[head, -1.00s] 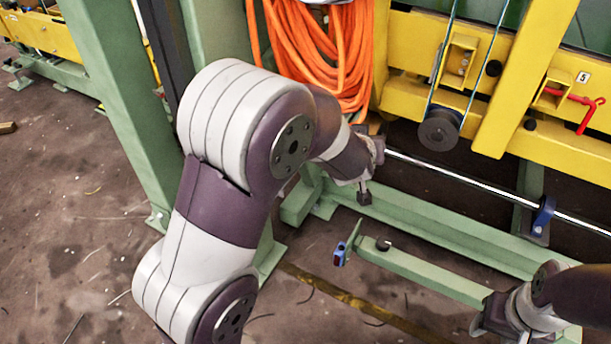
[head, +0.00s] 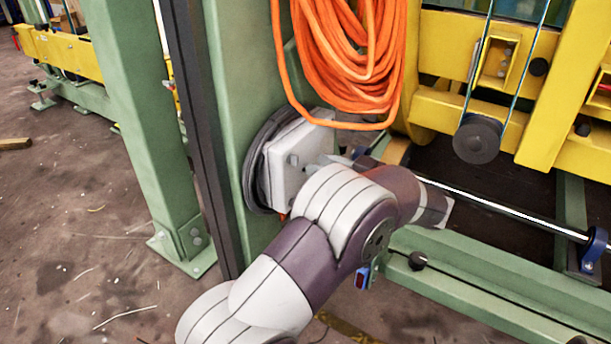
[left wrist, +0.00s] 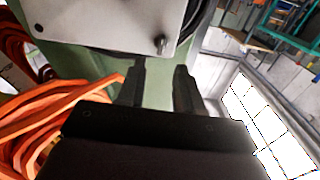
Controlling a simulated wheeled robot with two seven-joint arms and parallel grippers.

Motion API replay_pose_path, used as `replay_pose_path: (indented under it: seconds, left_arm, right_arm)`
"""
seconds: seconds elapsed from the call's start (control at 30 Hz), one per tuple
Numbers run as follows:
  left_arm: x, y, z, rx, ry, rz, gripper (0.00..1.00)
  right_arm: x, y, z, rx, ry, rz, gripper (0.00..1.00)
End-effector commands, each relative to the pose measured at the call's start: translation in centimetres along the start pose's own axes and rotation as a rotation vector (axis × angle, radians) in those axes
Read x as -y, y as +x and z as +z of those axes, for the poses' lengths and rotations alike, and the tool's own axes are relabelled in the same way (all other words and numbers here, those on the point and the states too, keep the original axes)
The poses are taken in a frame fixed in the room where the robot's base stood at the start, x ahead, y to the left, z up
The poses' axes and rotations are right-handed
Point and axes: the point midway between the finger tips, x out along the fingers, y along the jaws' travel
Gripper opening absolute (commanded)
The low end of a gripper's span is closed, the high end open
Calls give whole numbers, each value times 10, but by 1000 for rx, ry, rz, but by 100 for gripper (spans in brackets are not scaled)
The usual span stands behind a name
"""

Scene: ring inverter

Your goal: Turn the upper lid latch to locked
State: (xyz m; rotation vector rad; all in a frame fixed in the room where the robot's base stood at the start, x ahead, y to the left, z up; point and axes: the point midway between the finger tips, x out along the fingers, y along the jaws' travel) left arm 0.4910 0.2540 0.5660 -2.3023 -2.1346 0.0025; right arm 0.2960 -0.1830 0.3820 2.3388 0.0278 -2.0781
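A light grey box (head: 284,178) with a flat lid is fixed to the green post, below the orange cable. A small fitting (head: 293,160) shows on the lid, too small to tell its setting. I cannot tell which is the upper latch. My left gripper (left wrist: 160,74) is open and empty, its fingertips below the lid in that picture and apart from the knob. My arm mostly hides this gripper in the head view. My right gripper is not seen.
The coiled orange cable (head: 345,60) hangs above the box and close beside my left gripper. Yellow beams (head: 470,120), a dark pulley (head: 478,138) and a shiny rod (head: 495,207) lie to the right. Open floor (head: 75,260) lies left of the post.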

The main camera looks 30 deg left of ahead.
Motion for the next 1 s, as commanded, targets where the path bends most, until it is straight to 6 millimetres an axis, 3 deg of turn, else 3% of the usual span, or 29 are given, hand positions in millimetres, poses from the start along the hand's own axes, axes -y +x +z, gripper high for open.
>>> replay_pose_path:
  seconds: [0.03, 0.2, 0.57, 0.67, 1.0]
  left_arm:
    - [0, 12, 9, 2, -5, -4, 35]
    - [0, 39, 4, 1, -3, -1, 35]
    - [-1, 47, -1, 0, -2, 2, 35]
    - [-1, 47, -1, 0, -2, 2, 3]
    - [0, 47, -1, 0, -17, 2, 0]
  right_arm:
    - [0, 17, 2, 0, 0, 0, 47]
    - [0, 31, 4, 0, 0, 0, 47]
    - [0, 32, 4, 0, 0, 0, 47]
    - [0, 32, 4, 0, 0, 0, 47]
    - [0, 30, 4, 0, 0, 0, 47]
